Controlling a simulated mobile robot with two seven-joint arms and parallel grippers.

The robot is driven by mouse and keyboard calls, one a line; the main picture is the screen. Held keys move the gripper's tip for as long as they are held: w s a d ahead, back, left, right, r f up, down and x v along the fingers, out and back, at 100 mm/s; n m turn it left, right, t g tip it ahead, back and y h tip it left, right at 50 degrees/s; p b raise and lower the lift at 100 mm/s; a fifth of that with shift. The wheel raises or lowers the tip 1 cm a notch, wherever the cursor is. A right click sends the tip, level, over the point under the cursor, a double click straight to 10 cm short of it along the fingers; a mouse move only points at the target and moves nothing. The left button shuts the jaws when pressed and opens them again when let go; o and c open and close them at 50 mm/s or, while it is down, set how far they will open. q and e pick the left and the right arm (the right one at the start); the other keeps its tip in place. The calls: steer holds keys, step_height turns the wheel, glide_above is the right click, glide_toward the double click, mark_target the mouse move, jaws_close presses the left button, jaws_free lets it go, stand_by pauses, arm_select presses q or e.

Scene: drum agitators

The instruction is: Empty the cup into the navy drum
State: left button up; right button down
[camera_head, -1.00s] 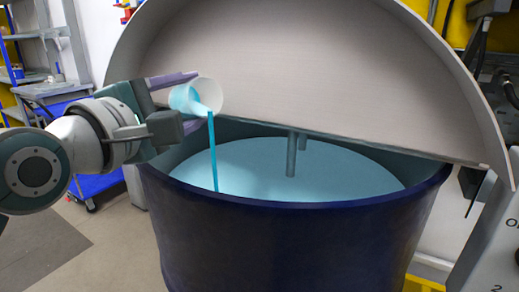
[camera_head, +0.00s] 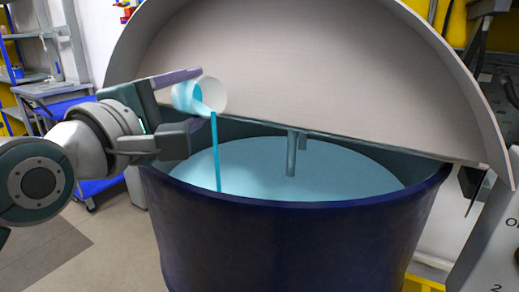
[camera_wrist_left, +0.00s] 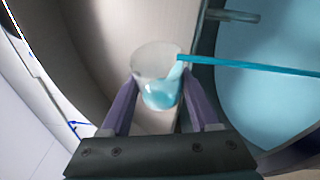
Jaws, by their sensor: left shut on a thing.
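My left gripper (camera_head: 185,108) is shut on a whitish, see-through cup (camera_head: 213,92). The cup is tipped on its side over the left rim of the navy drum (camera_head: 300,240), its mouth to the right. A blue stream (camera_head: 217,160) runs from its lip down into the drum. In the left wrist view the cup (camera_wrist_left: 153,65) sits between the two purple fingers, with blue liquid in it. The drum holds a wide pool of light blue liquid (camera_head: 340,175). My right gripper is not in view.
The drum's grey half-round lid (camera_head: 310,75) stands raised behind the cup. An agitator shaft (camera_head: 292,155) dips into the liquid mid-drum. A grey control box (camera_head: 490,245) is at the right. A blue cart (camera_head: 55,100) and shelves are at the far left.

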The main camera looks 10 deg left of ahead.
mark_target(178, 106)
arm_select(q)
steer(key=shift+s+d+r+m+t+h+b, duration=0.15)
steer(key=shift+r+m+t+h+b, duration=0.2)
steer(key=shift+m, duration=0.55)
stand_by(0.6)
